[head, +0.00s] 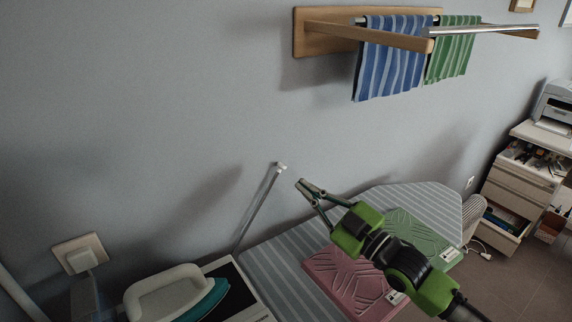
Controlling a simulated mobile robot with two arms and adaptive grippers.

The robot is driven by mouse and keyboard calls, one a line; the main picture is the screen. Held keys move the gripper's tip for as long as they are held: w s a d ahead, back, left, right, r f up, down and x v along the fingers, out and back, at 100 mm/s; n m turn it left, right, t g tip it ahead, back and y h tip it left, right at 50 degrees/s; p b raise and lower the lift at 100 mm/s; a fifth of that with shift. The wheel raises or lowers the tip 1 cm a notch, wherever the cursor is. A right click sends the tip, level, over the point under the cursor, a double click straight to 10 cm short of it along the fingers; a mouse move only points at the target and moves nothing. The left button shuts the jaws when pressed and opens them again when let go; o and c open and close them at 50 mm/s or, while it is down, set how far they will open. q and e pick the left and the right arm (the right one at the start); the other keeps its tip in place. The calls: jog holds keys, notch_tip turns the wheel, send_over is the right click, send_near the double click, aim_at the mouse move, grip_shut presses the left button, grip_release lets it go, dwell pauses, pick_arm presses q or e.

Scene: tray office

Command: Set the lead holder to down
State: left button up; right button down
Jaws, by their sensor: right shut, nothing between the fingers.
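The lead holder (258,208) is a thin, pale metal rod at the back edge of the ironing board (278,268). It stands up, leaning to the right in the picture, with a small knob at its top. Its foot is partly hidden at the board's edge. My right gripper (301,188), green and black, is shut and empty. Its fingertips are just right of the rod's upper part in the picture, with a visible gap. My left gripper is not in view.
An iron (168,296) rests at the board's left end. A wall rack (325,28) with towels hangs above. A drawer cabinet (518,185) stands right.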

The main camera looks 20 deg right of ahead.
jog(key=shift+n, duration=0.5)
jog(key=shift+w+a+f+p, duration=0.15)
jog(key=shift+w+a+p, duration=0.35)
jog(key=shift+w, duration=1.35)
jog(key=shift+w+a+f+p, duration=0.15)
jog(key=shift+w+p, duration=0.55)
jog(key=shift+w, duration=1.1)
jog(key=shift+w+a+f+p, duration=0.15)
jog(key=shift+w+a+p, duration=0.35)
jog(key=shift+w, duration=1.35)
jog(key=shift+d, duration=0.2)
